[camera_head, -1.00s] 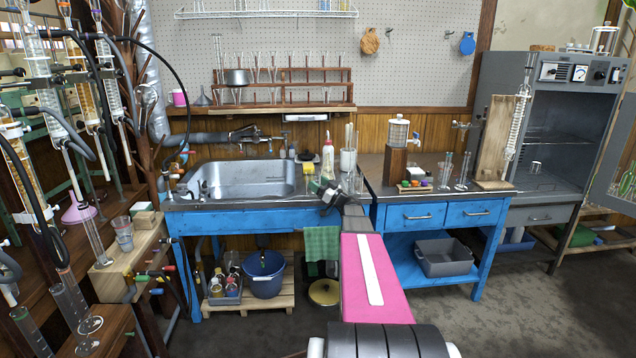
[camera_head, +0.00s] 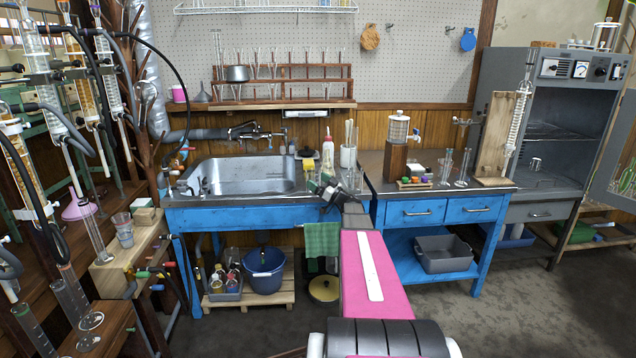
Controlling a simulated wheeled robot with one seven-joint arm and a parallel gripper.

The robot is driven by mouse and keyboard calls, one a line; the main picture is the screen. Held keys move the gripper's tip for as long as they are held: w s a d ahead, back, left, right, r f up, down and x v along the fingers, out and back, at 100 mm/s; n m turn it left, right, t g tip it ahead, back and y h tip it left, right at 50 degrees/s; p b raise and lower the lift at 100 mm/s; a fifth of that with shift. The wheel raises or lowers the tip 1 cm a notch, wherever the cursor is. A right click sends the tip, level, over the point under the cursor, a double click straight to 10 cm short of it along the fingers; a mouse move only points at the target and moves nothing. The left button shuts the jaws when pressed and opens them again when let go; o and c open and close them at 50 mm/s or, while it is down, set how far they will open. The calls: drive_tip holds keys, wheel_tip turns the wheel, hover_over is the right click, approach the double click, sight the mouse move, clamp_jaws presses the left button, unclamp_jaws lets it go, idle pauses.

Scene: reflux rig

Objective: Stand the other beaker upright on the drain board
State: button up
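My gripper (camera_head: 326,188) is at the far end of my pink arm, over the counter just right of the sink. It is small and seen from behind, so I cannot tell whether it is open or shut, or whether it holds anything. Clear glassware (camera_head: 353,180) shows beside it on the right, partly hidden by my arm; I cannot tell if a beaker is among it. A clear cup-like vessel (camera_head: 123,232) stands upright on the wooden block at left. The counter strip right of the sink (camera_head: 304,194) may be the drain board; its outline is unclear.
The steel sink (camera_head: 245,177) lies left of my gripper. A yellow sponge (camera_head: 309,166), a wash bottle (camera_head: 327,152) and a white pot of rods (camera_head: 348,156) stand behind it. Tall glassware (camera_head: 464,170) stands on the right bench. A test-tube rack (camera_head: 310,88) is above.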

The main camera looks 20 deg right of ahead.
wheel_tip(320, 180, up, 6)
drive_tip(key=f, duration=0.1)
drive_tip(key=s+d+r, duration=0.5)
drive_tip(key=s+d, duration=0.3)
drive_tip(key=d, duration=0.1)
drive_tip(key=s+a+f+n+g+y, duration=0.1)
drive_tip(key=s+a+f, duration=0.2)
drive_tip(key=a, duration=0.7)
drive_tip(key=s+a+f+n+g+y, duration=0.1)
drive_tip(key=s+a+f+g+y, duration=0.1)
drive_tip(key=s+a, duration=0.4)
drive_tip(key=s+a+f+n+g+y, duration=0.1)
drive_tip(key=s+a+f, duration=0.3)
drive_tip(key=a, duration=1.2)
drive_tip(key=shift+s+f+g+y, duration=0.2)
drive_tip(key=shift+f+g+y, duration=0.1)
drive_tip(key=shift+f+g, duration=0.15)
